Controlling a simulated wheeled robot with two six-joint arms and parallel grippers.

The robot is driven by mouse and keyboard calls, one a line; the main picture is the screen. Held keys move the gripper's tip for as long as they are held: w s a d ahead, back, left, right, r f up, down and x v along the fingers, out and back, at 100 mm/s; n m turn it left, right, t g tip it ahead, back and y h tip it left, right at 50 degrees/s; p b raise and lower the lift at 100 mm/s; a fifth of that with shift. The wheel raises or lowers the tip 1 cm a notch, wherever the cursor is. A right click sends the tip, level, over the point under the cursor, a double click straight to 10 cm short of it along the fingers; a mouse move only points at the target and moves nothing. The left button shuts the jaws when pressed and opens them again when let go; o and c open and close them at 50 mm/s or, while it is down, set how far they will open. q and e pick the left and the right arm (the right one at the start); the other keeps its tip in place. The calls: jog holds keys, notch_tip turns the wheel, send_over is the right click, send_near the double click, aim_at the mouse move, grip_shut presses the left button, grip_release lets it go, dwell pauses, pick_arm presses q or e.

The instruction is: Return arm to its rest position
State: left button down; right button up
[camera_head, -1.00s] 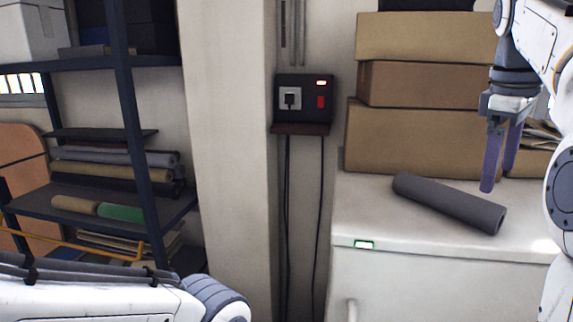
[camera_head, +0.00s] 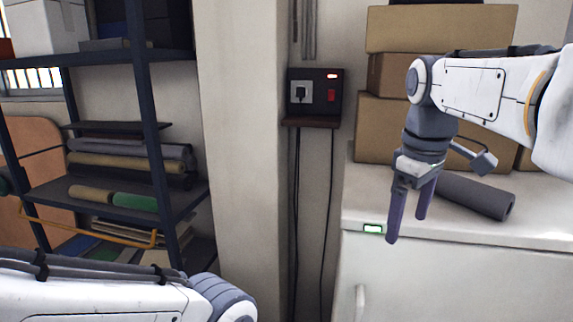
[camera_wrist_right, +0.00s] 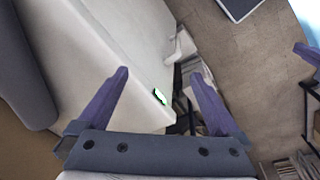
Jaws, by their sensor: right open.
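My right gripper (camera_head: 407,228) is open and empty. Its purple fingers point down over the front edge of the white cabinet (camera_head: 470,238). In the right wrist view its fingers (camera_wrist_right: 159,73) are spread with nothing between them but the view of the cabinet edge and floor beyond. A dark grey roll (camera_head: 478,195) lies on the cabinet top behind the gripper, partly hidden by my right arm. My left arm shows at the lower left, but its gripper is outside the head view. Purple finger parts (camera_wrist_right: 307,52) at the right edge of the wrist view look like my left gripper, cut off.
Cardboard boxes (camera_head: 440,28) are stacked on the cabinet behind my right arm. A black socket box (camera_head: 315,92) is on the wall, with cables hanging below. A dark shelf rack (camera_head: 146,130) with several rolls stands at the left. Space in front of the pillar (camera_head: 238,150) looks clear.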

jog(key=s+a+f+b, duration=0.1)
jog(key=s+a+f, duration=0.3)
jog(key=a+f, duration=0.45)
jog(key=s+a+f+b, duration=0.1)
jog(key=s+a+f, duration=0.2)
jog(key=s+f, duration=0.4)
jog(key=s+a+f+g+y+b, duration=0.1)
jog(key=s+a+f, duration=0.3)
jog(key=s+f, duration=0.4)
jog(key=shift+s+a+f+g+y+b, duration=0.3)
jog(key=shift+s, duration=0.65)
